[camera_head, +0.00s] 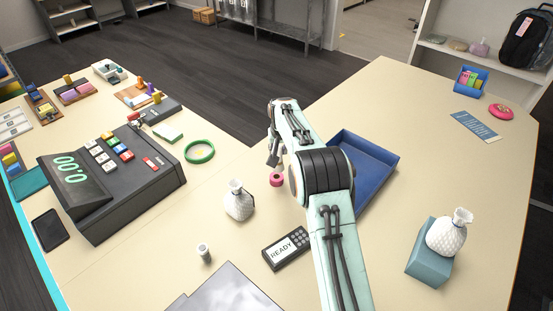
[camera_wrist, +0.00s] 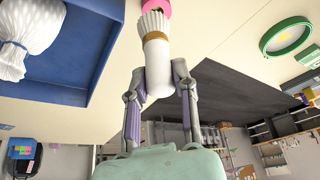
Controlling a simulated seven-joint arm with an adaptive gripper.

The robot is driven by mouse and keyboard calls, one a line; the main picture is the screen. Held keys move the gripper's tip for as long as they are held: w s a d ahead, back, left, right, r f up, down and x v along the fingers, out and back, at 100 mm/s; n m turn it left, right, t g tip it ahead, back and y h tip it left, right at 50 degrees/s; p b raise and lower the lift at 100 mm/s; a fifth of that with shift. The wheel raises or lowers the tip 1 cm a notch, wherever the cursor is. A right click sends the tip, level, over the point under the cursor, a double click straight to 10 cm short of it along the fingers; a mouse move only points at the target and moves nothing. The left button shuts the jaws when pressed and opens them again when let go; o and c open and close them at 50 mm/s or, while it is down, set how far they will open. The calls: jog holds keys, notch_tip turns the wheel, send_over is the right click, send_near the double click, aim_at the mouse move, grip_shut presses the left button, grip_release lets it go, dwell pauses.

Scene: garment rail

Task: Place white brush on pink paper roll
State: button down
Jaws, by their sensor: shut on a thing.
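The white brush (camera_wrist: 157,60) is held in my gripper (camera_wrist: 159,82) in the wrist view. It has a pale handle, a gold band and white bristles pointing away from the gripper. The pink paper roll (camera_head: 277,180) stands on the table just below my gripper (camera_head: 273,155) in the head view. The roll also shows at the top edge of the wrist view (camera_wrist: 158,5), partly cut off and overlapped by the bristles. Whether brush and roll touch cannot be told. The brush cannot be made out in the head view.
A blue tray (camera_head: 378,150) lies right of the roll, partly behind my arm; a white textured object (camera_wrist: 30,45) shows in it.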

jog(key=shift+x, duration=3.5)
jog(key=shift+w+a, duration=0.15)
jog(key=c, duration=0.9)
grip_release()
jog(key=shift+f, duration=0.1)
